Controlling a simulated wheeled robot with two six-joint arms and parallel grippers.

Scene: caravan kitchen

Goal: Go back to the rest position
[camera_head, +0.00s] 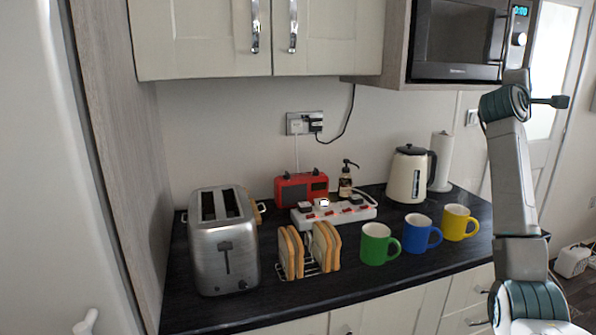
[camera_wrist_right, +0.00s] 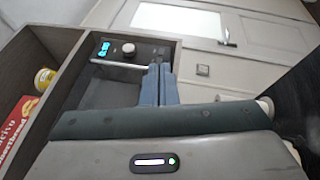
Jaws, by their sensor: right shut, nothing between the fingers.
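My right arm (camera_head: 520,200) stands raised at the right side of the head view, in front of the counter's right end. Its upper joint is level with the microwave's lower part. My right gripper (camera_wrist_right: 160,68) shows in the right wrist view with its two blue-grey fingers together and nothing between them. The fingers overlap the microwave in that picture; I cannot tell the distance. The head view does not show the fingers clearly. My left arm and gripper are in neither view.
The microwave (camera_head: 458,40) sits in a wall cabinet near my right arm. On the dark counter stand a toaster (camera_head: 223,245), a toast rack (camera_head: 318,268), a green mug (camera_head: 376,245), a blue mug (camera_head: 418,235), a yellow mug (camera_head: 457,224) and a kettle (camera_head: 406,178).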

